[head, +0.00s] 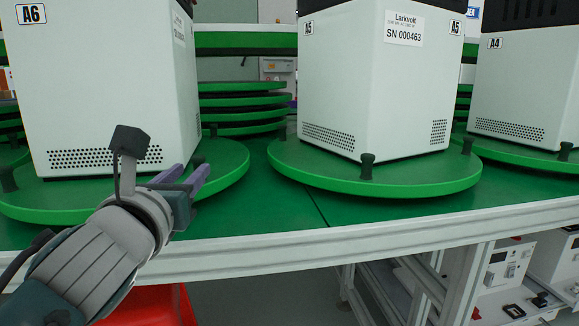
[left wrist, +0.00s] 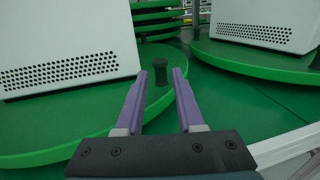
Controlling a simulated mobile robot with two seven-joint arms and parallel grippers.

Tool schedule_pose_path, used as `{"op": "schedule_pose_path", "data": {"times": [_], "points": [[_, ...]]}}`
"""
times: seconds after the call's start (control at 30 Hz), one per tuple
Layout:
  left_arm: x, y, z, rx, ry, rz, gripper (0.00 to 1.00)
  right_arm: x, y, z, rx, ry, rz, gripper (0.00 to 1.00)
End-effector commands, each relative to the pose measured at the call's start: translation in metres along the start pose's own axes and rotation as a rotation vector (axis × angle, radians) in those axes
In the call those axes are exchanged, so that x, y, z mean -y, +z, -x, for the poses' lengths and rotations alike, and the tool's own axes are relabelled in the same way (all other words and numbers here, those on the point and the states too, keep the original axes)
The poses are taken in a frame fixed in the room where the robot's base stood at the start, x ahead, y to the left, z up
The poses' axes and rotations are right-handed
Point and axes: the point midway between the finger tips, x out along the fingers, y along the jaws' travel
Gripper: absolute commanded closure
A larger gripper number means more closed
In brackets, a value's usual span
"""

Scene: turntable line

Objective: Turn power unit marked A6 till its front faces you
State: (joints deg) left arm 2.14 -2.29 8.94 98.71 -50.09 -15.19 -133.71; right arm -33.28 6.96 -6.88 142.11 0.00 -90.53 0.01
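The power unit marked A6 (head: 100,90) is a tall white box with a dark top on a round green turntable (head: 232,165). A black peg (left wrist: 160,70) rises from the turntable's rim. My left gripper (head: 186,172) is open at the rim's near right. In the left wrist view its purple fingers (left wrist: 159,76) appear either side of the peg, with gaps. My right gripper is out of view.
Unit A5 (head: 345,85) stands on the neighbouring turntable (head: 420,183), and A4 (head: 520,90) stands farther right. Both turntables have black rim pegs. The pale table edge (head: 400,229) runs along the front. A red bin (head: 150,307) is below it.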

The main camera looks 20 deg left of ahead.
Motion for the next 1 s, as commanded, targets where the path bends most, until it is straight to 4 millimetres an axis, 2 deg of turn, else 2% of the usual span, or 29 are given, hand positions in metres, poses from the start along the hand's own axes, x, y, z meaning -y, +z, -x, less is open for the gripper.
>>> {"op": "schedule_pose_path", "data": {"times": [0.1,0.3,0.7,1.0], "points": [[0.000,-0.001,-0.022,0.003,0.001,0.000,0.63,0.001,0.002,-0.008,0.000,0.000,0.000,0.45],[0.000,-0.002,-0.046,0.000,0.001,0.001,0.63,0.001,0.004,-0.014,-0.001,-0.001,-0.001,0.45],[0.000,0.000,-0.053,-0.001,0.001,0.002,0.64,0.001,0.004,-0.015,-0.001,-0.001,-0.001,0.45],[0.000,-0.001,-0.052,-0.002,0.001,0.002,0.98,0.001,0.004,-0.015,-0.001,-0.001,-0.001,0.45]]}}
